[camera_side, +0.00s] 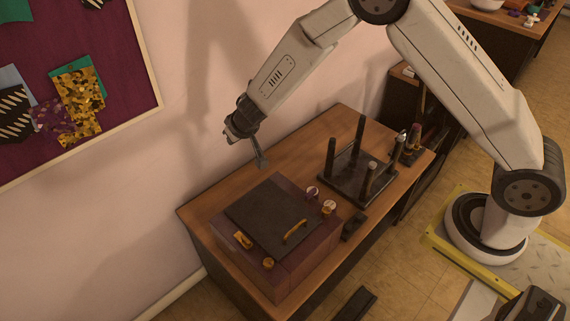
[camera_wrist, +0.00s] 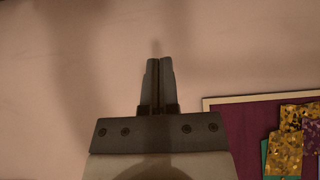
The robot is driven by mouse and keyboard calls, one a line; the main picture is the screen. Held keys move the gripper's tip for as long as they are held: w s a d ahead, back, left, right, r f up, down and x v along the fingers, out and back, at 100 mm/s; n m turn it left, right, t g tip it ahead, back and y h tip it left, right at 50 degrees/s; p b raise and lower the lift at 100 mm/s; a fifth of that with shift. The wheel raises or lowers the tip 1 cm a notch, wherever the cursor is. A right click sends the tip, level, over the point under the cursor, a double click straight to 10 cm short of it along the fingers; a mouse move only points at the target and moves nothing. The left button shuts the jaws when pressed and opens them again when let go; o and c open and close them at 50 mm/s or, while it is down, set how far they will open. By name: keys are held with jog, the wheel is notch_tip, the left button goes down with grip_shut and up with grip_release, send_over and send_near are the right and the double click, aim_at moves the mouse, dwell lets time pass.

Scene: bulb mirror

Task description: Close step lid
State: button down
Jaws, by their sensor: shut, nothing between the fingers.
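A purple box (camera_side: 310,262) stands on the wooden desk. Its dark flat lid (camera_side: 262,212) lies level on the top and looks closed, with a yellow handle (camera_side: 295,231) near its right edge. My gripper (camera_side: 262,163) is in the air above the back of the box, apart from the lid. In the wrist view my gripper (camera_wrist: 158,62) has its fingers together, with nothing between them, and faces the wall. The box and lid are not in the wrist view.
A dark stand with several upright posts (camera_side: 360,145) is on the desk (camera_side: 300,140) right of the box. Small knobs (camera_side: 328,207) sit on the box top beside the lid. The pink wall (camera_side: 190,130) and a purple board (camera_wrist: 240,135) are close behind.

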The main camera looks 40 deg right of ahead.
jog(key=v, duration=0.7)
dwell(0.3)
jog(key=s+d+r+g, duration=0.1)
jog(key=s+d, duration=0.4)
jog(key=s, duration=0.7)
jog(key=s+d+r+g, duration=0.2)
jog(key=s+d, duration=0.3)
jog(key=s, duration=0.7)
jog(key=shift+d+r+g, duration=0.15)
jog(key=shift+r+g, duration=0.2)
jog(key=shift+g, duration=0.35)
